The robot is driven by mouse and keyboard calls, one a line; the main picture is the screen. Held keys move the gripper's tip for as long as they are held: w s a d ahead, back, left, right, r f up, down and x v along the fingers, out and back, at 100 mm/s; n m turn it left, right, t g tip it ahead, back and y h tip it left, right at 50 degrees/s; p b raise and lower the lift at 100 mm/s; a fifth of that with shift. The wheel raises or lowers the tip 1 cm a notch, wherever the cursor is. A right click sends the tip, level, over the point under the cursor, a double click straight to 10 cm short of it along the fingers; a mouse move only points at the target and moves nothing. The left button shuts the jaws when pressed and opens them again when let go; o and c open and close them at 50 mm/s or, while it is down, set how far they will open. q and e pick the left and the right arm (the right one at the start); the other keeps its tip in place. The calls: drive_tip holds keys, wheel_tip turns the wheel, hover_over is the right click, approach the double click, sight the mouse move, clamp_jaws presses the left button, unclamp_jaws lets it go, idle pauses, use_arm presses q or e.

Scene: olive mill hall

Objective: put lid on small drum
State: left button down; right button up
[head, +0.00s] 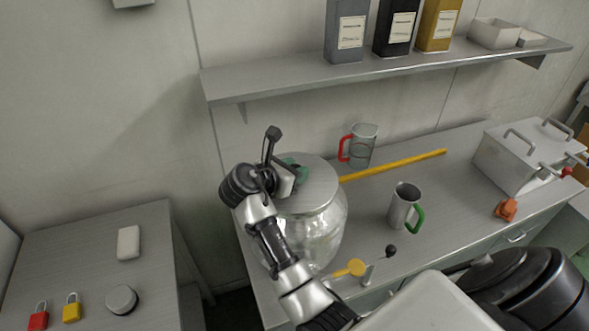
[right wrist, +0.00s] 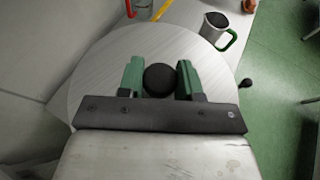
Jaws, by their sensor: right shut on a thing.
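The small drum (head: 315,238) is a clear, round glass vessel at the left end of the steel bench. The lid (head: 318,186) is a flat grey disc over the drum's mouth. It looks level there, but I cannot tell whether it is fully seated. My right gripper (head: 296,172) is above the lid, its green fingers on both sides of the lid's black knob (right wrist: 160,81), shut on it. In the right wrist view the lid (right wrist: 100,85) fills much of the picture. My left gripper is not in view.
A shelf (head: 290,78) with bottles is above. A side table (head: 95,250) with padlocks is left.

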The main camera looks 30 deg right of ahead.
drive_tip(key=shift+f, duration=0.45)
drive_tip(key=o, duration=0.8)
